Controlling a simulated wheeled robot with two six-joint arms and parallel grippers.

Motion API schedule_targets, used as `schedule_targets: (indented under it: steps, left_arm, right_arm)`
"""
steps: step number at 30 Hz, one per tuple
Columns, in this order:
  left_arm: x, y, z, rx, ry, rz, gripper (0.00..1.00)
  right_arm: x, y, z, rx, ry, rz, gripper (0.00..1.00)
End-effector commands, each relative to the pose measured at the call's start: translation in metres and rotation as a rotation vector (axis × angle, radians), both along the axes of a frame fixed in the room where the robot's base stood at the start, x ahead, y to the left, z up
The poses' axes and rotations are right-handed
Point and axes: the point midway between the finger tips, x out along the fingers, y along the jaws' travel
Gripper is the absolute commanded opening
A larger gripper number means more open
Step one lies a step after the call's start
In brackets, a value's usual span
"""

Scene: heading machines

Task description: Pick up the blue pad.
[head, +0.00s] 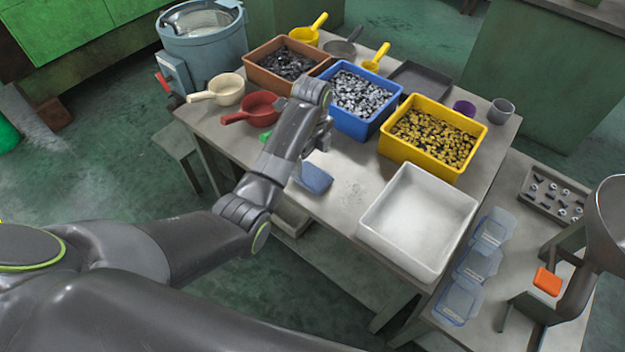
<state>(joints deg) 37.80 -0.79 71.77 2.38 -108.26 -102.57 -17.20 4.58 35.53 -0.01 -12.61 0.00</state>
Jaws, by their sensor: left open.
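The blue pad (315,178) lies on the grey metal table (349,200), left of the white bin and in front of the blue bin. My left arm comes in from the left and reaches over the table. My left gripper (324,139) is open and sits behind and above the pad, apart from it as far as I can tell. The wrist hides most of its fingers, and part of the pad's left side is hard to make out.
Close around stand an empty white bin (416,215), a blue bin (338,120) of metal parts, a yellow bin (403,161) of brass parts, a brown bin (258,83) and a red scoop (262,110). Bare tabletop surrounds the pad.

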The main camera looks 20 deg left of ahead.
Motion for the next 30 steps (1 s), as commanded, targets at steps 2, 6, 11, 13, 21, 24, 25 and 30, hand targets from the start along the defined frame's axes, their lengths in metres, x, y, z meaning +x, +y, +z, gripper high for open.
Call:
schedule_targets:
  steps: [2,6,11,13,21,24,25,30]
  left_arm:
    - [-0.001,0.000,-0.012,0.001,0.004,0.000,0.89]
    - [0.000,0.000,-0.024,0.000,0.000,0.000,0.89]
    - [0.002,0.000,-0.032,0.000,0.001,0.000,0.89]
    - [0.003,0.001,-0.039,0.001,0.003,0.000,0.89]
    - [0.008,0.001,-0.071,0.001,0.002,0.000,0.89]
    - [0.008,0.001,-0.077,0.000,0.001,0.000,0.89]
    - [0.008,0.001,-0.078,0.000,0.000,0.000,0.89]
    - [0.008,0.001,-0.079,0.001,-0.001,0.000,0.89]
  right_arm:
    - [0.000,0.000,0.002,0.000,0.000,0.000,0.36]
    - [0.000,0.000,0.003,0.000,0.000,0.000,0.36]
    - [0.000,0.000,0.004,0.000,0.000,0.000,0.36]
    - [0.000,0.000,0.005,0.000,0.000,0.000,0.36]
    - [0.000,0.000,0.005,0.000,0.000,0.000,0.36]
    - [0.000,0.000,0.005,0.000,0.000,0.000,0.36]
    - [0.000,0.000,0.005,0.000,0.000,0.000,0.36]
    - [0.000,0.000,0.005,0.000,-0.001,0.000,0.36]
